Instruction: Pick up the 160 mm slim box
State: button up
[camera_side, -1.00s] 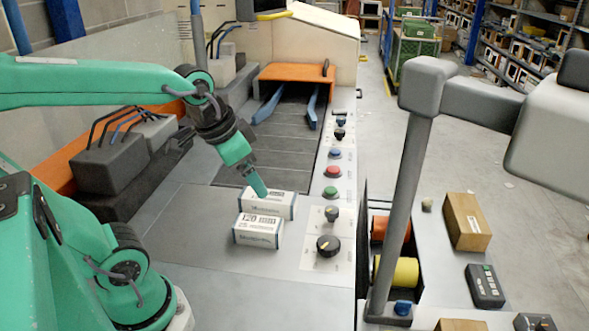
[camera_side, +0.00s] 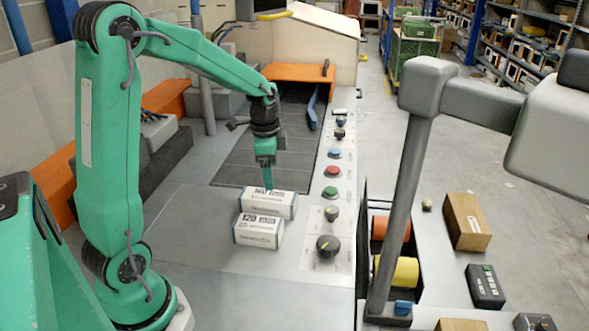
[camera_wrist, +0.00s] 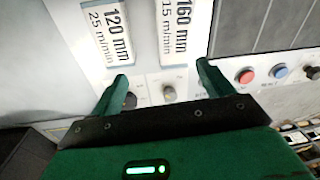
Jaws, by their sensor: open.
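The 160 mm slim box (camera_side: 268,204) is white with dark printing and lies on the grey deck beside the dark belt. In the wrist view the box (camera_wrist: 182,32) shows "160 mm" and "15 m/min", its upper end cut off by the frame. My gripper (camera_side: 268,186) points down at the box's far edge in the side view; I cannot tell whether it touches. In the wrist view my gripper (camera_wrist: 163,74) is open and empty, and the box's lower end lies just beyond the fingertips, nearer the right one.
A similar white 120 mm box (camera_side: 258,231) lies close in front, left of the 160 mm box in the wrist view. Control knobs (camera_side: 328,246) and coloured buttons (camera_side: 332,171) line the deck's right side. A grey post (camera_side: 402,215) stands further right. The deck left of the boxes is clear.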

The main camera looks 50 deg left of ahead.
jog(key=m+g, duration=0.1)
jog(key=m, duration=0.1)
send_over(268, 195)
notch_tip(268, 195, down, 6)
jog(key=shift+w+a+f, duration=0.15)
jog(key=shift+f, duration=1.35)
jog(key=shift+s+d+f, duration=0.1)
jog(key=shift+f, duration=1.2)
jog(key=shift+s+d+f, duration=0.1)
jog(key=shift+f, duration=1.2)
jog(key=c, duration=1.3)
